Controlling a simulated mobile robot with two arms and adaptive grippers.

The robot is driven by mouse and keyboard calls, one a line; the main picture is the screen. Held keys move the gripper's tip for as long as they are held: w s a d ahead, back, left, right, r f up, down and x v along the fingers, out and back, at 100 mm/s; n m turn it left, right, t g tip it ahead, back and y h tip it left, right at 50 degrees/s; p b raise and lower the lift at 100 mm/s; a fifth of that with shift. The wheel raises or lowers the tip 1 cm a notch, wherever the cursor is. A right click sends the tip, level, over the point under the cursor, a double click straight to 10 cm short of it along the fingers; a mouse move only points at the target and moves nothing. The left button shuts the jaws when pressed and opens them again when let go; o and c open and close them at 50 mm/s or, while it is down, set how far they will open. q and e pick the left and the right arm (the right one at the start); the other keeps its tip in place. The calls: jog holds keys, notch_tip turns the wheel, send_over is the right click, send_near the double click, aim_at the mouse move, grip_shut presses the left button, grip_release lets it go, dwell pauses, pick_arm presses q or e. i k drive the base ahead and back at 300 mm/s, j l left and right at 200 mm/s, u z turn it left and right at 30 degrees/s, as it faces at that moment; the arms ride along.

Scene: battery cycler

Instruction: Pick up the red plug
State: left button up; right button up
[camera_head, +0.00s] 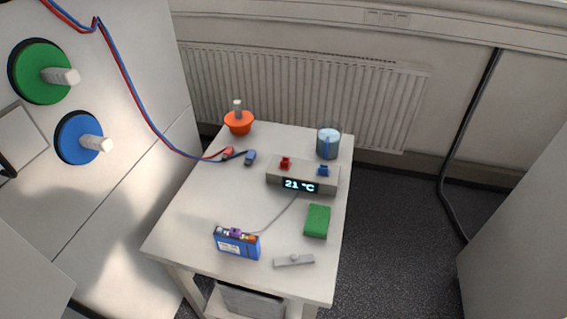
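The red plug (228,153) lies on the far left part of the white table (190,208), at the end of a red cable. A blue plug (250,157) lies just to its right, on a blue cable. A grey device (272,178) with a "21 °C" display stands to the right of both plugs, with a red connector (285,162) and a blue connector (323,170) on top. Neither of my grippers is in view, and nothing holds the red plug.
An orange bowl-shaped object (239,125) and a glass of bluish liquid (328,143) stand at the back. A blue battery pack (237,246), green block (317,221) and grey bar (294,261) lie nearer. The red and blue cables (130,95) run up left. The table's left middle is clear.

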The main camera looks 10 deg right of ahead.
aim_at(229, 151)
jog(key=l+u, duration=0.4)
jog(key=l, duration=0.15)
jog(key=k+l+u, duration=0.2)
jog(key=l+u, duration=0.25)
jog(key=i+l+u, duration=0.15)
jog(key=l+u, duration=0.3)
jog(key=l, duration=0.45)
jog(key=l+u, duration=0.45)
jog(key=l, duration=0.4)
jog(key=k+l+u, duration=0.1)
jog(key=l+u, duration=0.35)
jog(key=l, duration=0.5)
jog(key=l+u, duration=0.25)
jog(key=l, duration=0.2)
jog(key=k+l+u, duration=0.2)
jog(key=l, duration=0.25)
jog(key=l+u, duration=0.25)
jog(key=l, duration=0.25)
jog(key=k+l+u, duration=0.2)
jog(key=l, duration=0.2)
jog(key=k+l+u, duration=0.1)
jog(key=l+u, duration=0.15)
jog(key=l, duration=0.2)
jog(key=k+l+u, duration=0.25)
jog(key=l, duration=0.15)
jog(key=i, duration=0.1)
